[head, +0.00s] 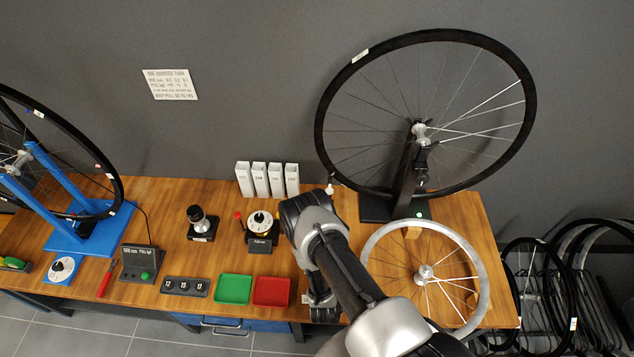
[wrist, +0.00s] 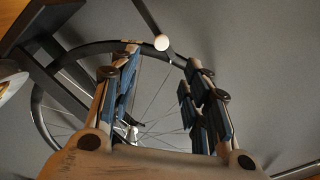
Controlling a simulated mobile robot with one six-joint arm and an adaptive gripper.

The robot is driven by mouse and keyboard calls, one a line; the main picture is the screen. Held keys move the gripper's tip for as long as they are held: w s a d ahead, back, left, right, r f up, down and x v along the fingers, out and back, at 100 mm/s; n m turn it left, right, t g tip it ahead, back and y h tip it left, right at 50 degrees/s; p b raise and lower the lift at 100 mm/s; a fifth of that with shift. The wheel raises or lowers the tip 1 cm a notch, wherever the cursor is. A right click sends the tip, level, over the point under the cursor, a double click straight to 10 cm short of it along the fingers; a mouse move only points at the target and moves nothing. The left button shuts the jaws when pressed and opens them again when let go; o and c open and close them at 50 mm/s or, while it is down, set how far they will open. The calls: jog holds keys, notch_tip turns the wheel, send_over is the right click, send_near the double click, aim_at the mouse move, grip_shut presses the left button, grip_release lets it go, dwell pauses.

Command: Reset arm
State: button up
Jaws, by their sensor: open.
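My gripper (wrist: 165,92) shows in the wrist view with its two blue-padded fingers spread apart and nothing between them. In the head view my arm comes in from the lower right over the bench's front middle; its fingers cannot be made out there. A small white ball (wrist: 162,42) shows beyond the fingertips in the wrist view, and a white knob (head: 329,189) stands just above my arm in the head view. The large black-rimmed wheel (head: 330,110) on a dark stand (head: 375,208) is behind the gripper fingers in the wrist view (wrist: 42,125).
The wooden bench (head: 150,205) holds a silver wheel (head: 478,262) at right, a green tray (head: 234,289), a red tray (head: 272,291), white boxes (head: 268,179), a dial device (head: 261,222) and a blue wheel stand (head: 95,240). More wheels (head: 540,290) stand in a rack at right.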

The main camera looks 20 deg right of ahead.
jog(key=w+a+r+n+g+y, duration=0.1)
jog(key=w+a+r+g, duration=0.1)
jog(key=w+r, duration=0.6)
jog(key=w+a+r+n+g+y, duration=0.1)
jog(key=w+r+g+y, duration=0.1)
jog(key=w+r, duration=0.65)
jog(key=s+a+r+n+g+y, duration=0.1)
jog(key=s+r, duration=0.1)
jog(key=r, duration=0.4)
jog(key=s+a+r+n+g+y, duration=0.1)
jog(key=s+r, duration=0.2)
jog(key=r, duration=0.3)
jog(key=s+a+r+n+g+y, duration=0.1)
jog(key=s+r+n+g, duration=0.3)
jog(key=s+r, duration=1)
jog(key=s+d+n+g, duration=0.1)
jog(key=s+n, duration=0.1)
jog(key=s, duration=1)
jog(key=s+d+r+n+g, duration=0.1)
jog(key=s+n, duration=0.1)
jog(key=s, duration=1)
jog(key=shift+d+r+n+g, duration=0.2)
jog(key=shift+d+n+g, duration=0.1)
jog(key=shift+n, duration=0.1)
